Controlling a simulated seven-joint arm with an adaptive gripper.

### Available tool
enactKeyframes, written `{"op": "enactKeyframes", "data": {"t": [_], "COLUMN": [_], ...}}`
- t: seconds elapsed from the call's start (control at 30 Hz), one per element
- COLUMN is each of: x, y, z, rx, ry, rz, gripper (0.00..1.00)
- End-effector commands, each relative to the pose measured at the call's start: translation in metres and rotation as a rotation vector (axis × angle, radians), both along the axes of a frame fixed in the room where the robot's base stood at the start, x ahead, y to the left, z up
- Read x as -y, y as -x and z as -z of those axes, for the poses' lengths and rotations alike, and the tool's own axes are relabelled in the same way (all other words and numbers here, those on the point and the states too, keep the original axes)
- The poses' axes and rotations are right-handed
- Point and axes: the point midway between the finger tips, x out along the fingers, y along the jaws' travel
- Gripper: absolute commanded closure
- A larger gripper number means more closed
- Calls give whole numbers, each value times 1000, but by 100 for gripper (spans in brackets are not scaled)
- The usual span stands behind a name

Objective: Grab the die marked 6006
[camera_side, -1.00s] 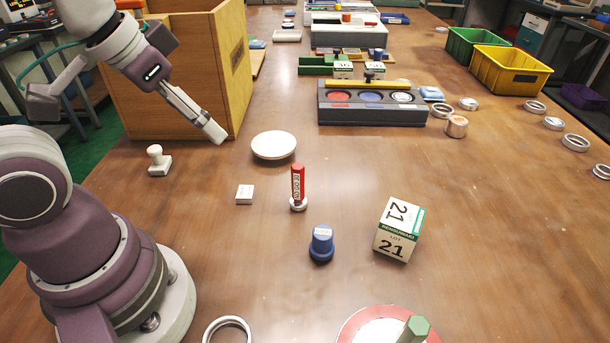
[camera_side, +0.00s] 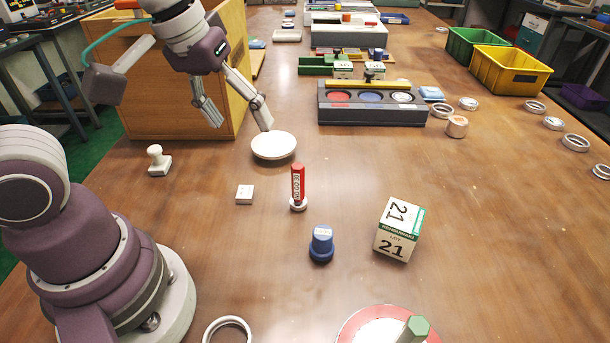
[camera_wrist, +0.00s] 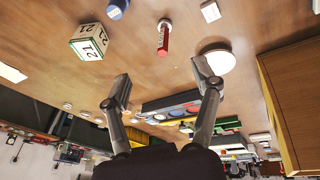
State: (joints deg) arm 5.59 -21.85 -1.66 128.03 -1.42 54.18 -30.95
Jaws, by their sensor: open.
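No mark reading 6006 is legible on any piece. A red upright cylinder (camera_side: 298,184) has a pale label with dark characters too small to read and a pale foot; it also shows in the wrist view (camera_wrist: 163,38). A blue stepped piece (camera_side: 321,244) with a small white label stands to its right and nearer the camera; the wrist view shows it too (camera_wrist: 117,8). A small white block (camera_side: 245,194) lies left of the red cylinder. My gripper (camera_side: 242,124) is open and empty, above the table by the wooden box and white disc. Its spread fingers show in the wrist view (camera_wrist: 162,88).
A white cube marked 21 (camera_side: 397,230) stands right of the blue piece. The white round disc (camera_side: 274,145) lies below my gripper. A pale stamp (camera_side: 159,161), wooden box (camera_side: 180,70), grey tray (camera_side: 372,105) and metal ring (camera_side: 228,328) surround the open middle.

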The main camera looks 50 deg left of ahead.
Motion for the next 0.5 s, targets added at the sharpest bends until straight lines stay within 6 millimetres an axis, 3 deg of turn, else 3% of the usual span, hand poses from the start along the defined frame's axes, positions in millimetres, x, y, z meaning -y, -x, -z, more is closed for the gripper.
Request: {"op": "enactKeyframes", "data": {"t": [0.1, 0.3, 0.5], "x": [28, 70, 83], "y": [-30, -56, -60], "z": [19, 62, 88], "rx": [-142, -291, -327], "ry": [98, 154, 153], "rz": [-334, -830, -1000], "gripper": [37, 37, 37]}}
